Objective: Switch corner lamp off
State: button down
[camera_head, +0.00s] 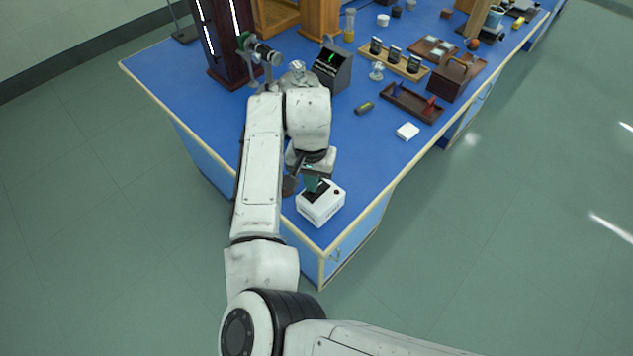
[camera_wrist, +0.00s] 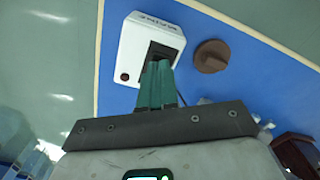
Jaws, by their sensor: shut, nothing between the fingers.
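A white box (camera_head: 320,208) sits at the near corner of the blue bench. It has a black rocker or recess on top and a small dark red spot near one corner. It also shows in the wrist view (camera_wrist: 150,42), with lettering too small to read. My gripper (camera_head: 313,187) is shut and empty, pointing down over the box. In the wrist view its green fingers (camera_wrist: 158,68) reach to the black part and hide some of it. I cannot tell whether they touch it. No lamp is clearly recognisable in either view.
A brown round piece (camera_wrist: 212,56) stands close beside the box. A small white block (camera_head: 407,131) and a dark green cylinder (camera_head: 364,108) lie farther back. A dark screen unit (camera_head: 332,68), trays and a tall dark cabinet with bright strips (camera_head: 220,45) fill the rear bench.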

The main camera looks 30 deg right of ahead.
jog(key=shift+r+p, duration=2.45)
jog(key=shift+r, duration=0.45)
jog(key=s+d+f+n+t+h+b, duration=0.15)
jog(key=s+d, duration=0.35)
jog(key=d, duration=0.5)
jog(key=s+d+f+n+t+h+b, duration=0.1)
jog(key=s+d+h, duration=0.3)
jog(key=d, duration=0.6)
jog(key=s+a+f+n+y, duration=0.1)
jog(key=s+a+f, duration=0.2)
jog(key=s, duration=0.4)
jog(key=s+a+f+n+g+y+b, duration=0.1)
jog(key=s+a+f+n+y, duration=0.1)
jog(key=s+a, duration=0.3)
jog(key=s+a+f+n+y+b, duration=0.1)
jog(key=s+a+f+n+y, duration=0.1)
jog(key=s, duration=0.6)
jog(key=shift+s+a+f, duration=0.3)
jog(key=shift+a+f, duration=0.55)
jog(key=shift+a, duration=0.2)
jog(key=shift+g, duration=0.25)
